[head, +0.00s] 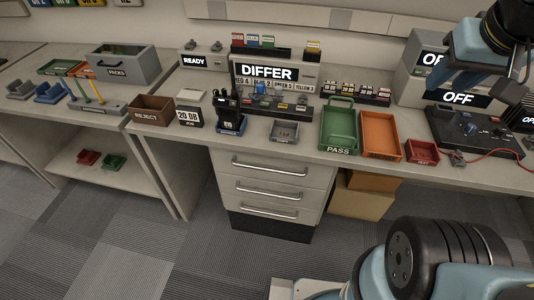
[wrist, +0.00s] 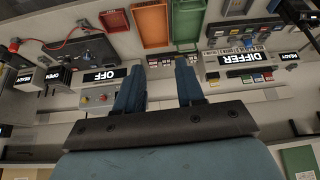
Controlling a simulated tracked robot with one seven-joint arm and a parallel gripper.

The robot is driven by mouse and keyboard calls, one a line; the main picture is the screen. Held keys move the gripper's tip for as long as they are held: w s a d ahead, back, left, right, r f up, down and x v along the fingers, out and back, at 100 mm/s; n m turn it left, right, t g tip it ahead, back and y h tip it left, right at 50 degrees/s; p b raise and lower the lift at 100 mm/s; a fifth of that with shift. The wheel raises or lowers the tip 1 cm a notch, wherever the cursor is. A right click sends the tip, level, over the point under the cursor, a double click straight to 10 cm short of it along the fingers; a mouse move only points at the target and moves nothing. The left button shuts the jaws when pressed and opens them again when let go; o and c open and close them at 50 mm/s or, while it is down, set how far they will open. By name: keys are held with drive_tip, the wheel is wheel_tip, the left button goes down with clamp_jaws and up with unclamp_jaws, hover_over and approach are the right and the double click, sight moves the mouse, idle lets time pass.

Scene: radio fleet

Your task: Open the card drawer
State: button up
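Under the bench in the head view is a grey drawer unit with a top drawer (head: 262,177), a middle drawer (head: 258,197) and a bottom drawer (head: 258,214). All look shut, each with a horizontal silver bar handle. No label reading "card" is legible on them, so I cannot tell which is the card drawer. My gripper (wrist: 158,88) shows in the wrist view with its two blue fingers apart and nothing between them. Part of my arm is at the upper right of the head view, above the bench and well away from the drawer handles.
On the bench stand a green PASS tray (head: 340,143), an orange tray (head: 381,135), a brown REJECT box (head: 152,110), a DIFFER display (head: 268,73) and a radio in a blue stand (head: 230,124). Cardboard boxes (head: 358,202) sit right of the drawers. The floor before them is clear.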

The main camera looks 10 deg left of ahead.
drive_tip(key=w+a+f+n+g+h, duration=0.25)
drive_tip(key=w+a+f+n, duration=0.25)
drive_tip(key=a+f+n, duration=0.5)
drive_tip(key=w+a+f+n+g+h, duration=0.2)
drive_tip(key=w+a+f+n+h, duration=0.25)
drive_tip(key=a+f+n, duration=0.65)
drive_tip(key=s+a+f+n+t, duration=0.65)
drive_tip(key=a+f+n, duration=0.3)
drive_tip(key=n, duration=0.45)
drive_tip(key=s+a+f+n+t, duration=0.65)
drive_tip(key=a+f+n, duration=0.35)
drive_tip(key=n, duration=0.5)
drive_tip(key=x, duration=1.5)
drive_tip(key=shift+d+f, duration=0.35)
drive_tip(key=shift+f, duration=0.05)
drive_tip(key=shift+s, duration=0.1)
